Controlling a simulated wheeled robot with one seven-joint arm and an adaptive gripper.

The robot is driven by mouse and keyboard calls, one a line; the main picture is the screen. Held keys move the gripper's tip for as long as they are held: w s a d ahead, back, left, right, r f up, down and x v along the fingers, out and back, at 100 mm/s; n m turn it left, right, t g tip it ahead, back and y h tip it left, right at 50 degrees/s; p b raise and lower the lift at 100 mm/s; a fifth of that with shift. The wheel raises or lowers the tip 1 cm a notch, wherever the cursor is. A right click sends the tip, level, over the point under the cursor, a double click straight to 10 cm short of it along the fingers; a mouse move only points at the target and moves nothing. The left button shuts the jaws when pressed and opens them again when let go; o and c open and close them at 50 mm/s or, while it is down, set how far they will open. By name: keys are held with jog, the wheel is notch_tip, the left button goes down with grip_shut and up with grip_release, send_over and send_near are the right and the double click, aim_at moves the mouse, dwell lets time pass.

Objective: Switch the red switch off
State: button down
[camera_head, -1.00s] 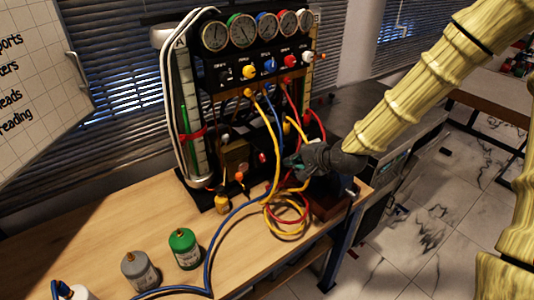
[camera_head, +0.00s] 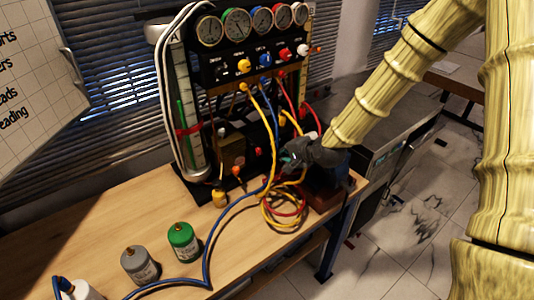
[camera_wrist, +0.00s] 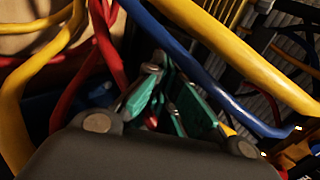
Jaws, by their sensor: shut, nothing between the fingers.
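A small red part (camera_head: 258,151), which may be the red switch, shows low on the gauge rig (camera_head: 205,75), just left of my gripper (camera_head: 285,160). I cannot make out its shape or its position. My gripper is shut and empty, in front of the rig's lower right side among the hoses.
Yellow, red and blue hoses (camera_head: 272,130) hang from the rig close around my gripper, and a coil (camera_head: 285,212) lies on the wooden table (camera_head: 100,215). A green canister (camera_head: 183,242) and a grey canister (camera_head: 140,265) stand at the front. The table's left part is clear.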

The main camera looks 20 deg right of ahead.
aim_at(261, 151)
jog(key=p+x, duration=0.3)
jog(key=x, duration=0.6)
jog(key=shift+a+f, duration=0.1)
jog(key=shift+f, duration=0.05)
dwell(0.5)
jog(key=shift+w+a+r+t+b, duration=0.1)
jog(key=shift+w+r+t+b, duration=0.25)
jog(key=shift+r+b, duration=0.3)
jog(key=shift+s, duration=0.1)
dwell(0.4)
jog(key=shift+f, duration=0.1)
